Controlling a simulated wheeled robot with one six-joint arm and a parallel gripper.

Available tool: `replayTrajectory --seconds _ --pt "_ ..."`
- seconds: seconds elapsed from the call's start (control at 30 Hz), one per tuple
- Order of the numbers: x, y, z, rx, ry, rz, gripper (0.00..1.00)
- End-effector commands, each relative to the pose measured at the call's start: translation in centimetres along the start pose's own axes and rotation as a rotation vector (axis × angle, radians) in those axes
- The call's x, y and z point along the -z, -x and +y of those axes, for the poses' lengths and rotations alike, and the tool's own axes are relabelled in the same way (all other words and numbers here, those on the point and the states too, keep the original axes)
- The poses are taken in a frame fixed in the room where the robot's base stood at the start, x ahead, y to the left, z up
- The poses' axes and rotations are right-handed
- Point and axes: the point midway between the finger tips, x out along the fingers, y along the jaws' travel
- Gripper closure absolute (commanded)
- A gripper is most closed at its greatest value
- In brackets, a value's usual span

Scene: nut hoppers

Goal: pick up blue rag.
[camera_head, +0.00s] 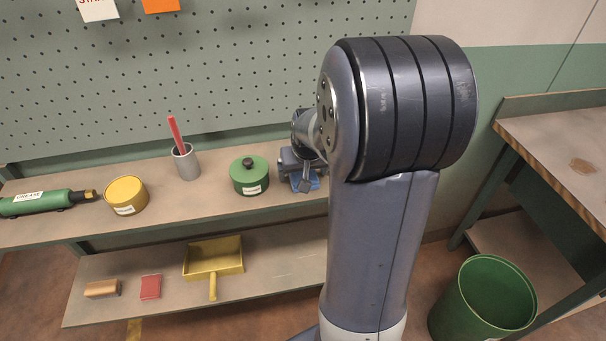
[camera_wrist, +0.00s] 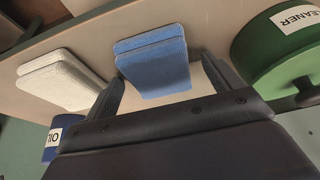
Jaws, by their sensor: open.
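The blue rag (camera_wrist: 155,62) is a folded stack lying on the upper bench shelf, in the upper middle of the wrist view. In the head view only a bit of blue (camera_head: 314,184) shows beneath my gripper; my arm hides the surroundings. My gripper (camera_wrist: 162,74) is open and empty, with one finger at the left side of the rag and the other at its right. In the head view my gripper (camera_head: 303,172) is low over the shelf, right of the green tin. I cannot tell how far the fingertips are above the shelf.
A white folded rag (camera_wrist: 62,80) lies just left, with a blue OIL tin (camera_wrist: 60,136) near it. The green CLEANER tin (camera_wrist: 285,52) stands close on the right; it also shows in the head view (camera_head: 249,178). A cup (camera_head: 186,163) stands farther left.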

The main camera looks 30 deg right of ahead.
Motion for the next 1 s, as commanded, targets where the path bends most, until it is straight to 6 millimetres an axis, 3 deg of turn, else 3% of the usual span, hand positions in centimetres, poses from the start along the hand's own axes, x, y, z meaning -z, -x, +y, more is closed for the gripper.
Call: replayTrajectory --seconds 0.6,0.87,1.0 --pt "0.0 0.0 0.0 0.0 0.0 0.0 0.59" --pt "0.1 0.2 0.0 0.0 0.0 0.001 0.61" --pt "0.8 1.7 0.0 0.0 0.0 0.004 0.61"
